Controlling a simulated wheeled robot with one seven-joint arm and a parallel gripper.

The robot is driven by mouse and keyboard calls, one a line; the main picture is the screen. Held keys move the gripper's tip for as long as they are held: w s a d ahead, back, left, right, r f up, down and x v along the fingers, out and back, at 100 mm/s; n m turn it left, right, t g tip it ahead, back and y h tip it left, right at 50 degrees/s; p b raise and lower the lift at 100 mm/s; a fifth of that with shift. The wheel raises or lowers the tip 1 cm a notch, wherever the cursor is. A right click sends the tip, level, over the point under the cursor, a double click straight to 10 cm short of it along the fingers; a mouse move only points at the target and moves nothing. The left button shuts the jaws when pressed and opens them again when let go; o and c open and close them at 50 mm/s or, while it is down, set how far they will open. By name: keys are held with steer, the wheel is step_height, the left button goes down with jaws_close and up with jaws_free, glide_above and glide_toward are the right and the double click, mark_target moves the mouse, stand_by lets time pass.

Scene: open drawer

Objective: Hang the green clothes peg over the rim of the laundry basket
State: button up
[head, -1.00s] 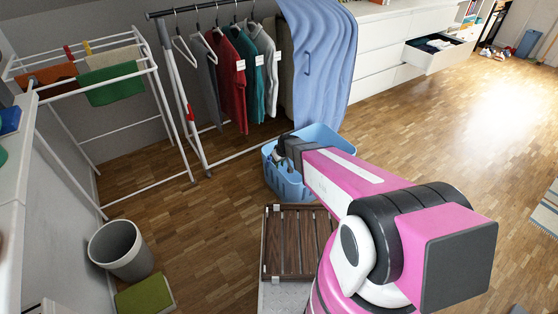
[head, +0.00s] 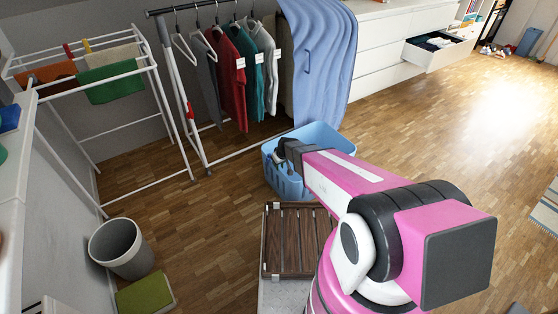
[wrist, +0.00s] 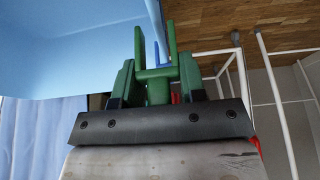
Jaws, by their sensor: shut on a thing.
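The light-blue laundry basket (head: 335,137) stands on the floor in the head view, below the hanging blue cloth. Its wall and rim (wrist: 95,45) fill the upper left of the wrist view. My gripper (wrist: 157,78) is shut on the green clothes peg (wrist: 158,74), whose two prongs point away from the jaws. The basket's edge shows between the prongs in the wrist view; I cannot tell whether the peg touches it. In the head view my gripper (head: 281,153) is at the basket's near left rim, and the peg cannot be made out.
A clothes rail (head: 185,95) with hanging shirts stands behind the basket. A white drying rack (head: 150,125) is at the left. A slatted wooden piece (head: 290,240) lies in front of the basket. A grey bin (head: 122,250) stands at the lower left.

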steer(key=shift+f, duration=2.35)
steer(key=o, duration=1)
steer(key=shift+s+r, duration=0.1)
steer(key=s+d+r+m+g+h, duration=0.1)
steer(key=s+d+r+m, duration=0.1)
steer(key=s+d+r, duration=0.4)
steer(key=s+d+r+m+g, duration=0.1)
steer(key=s+d+r, duration=0.5)
steer(key=r, duration=0.8)
steer(key=s+d+r+m+g+h, duration=0.1)
steer(key=s+d+r+m, duration=0.2)
steer(key=s+d+r, duration=0.4)
steer(key=shift+d+r+m+g+h, duration=0.1)
steer(key=shift+r+m+g+h, duration=0.1)
steer(key=shift+r, duration=0.6)
steer(key=shift+d+r+m+g+h, duration=0.1)
steer(key=shift+r+m+g, duration=0.1)
steer(key=shift+r, duration=0.6)
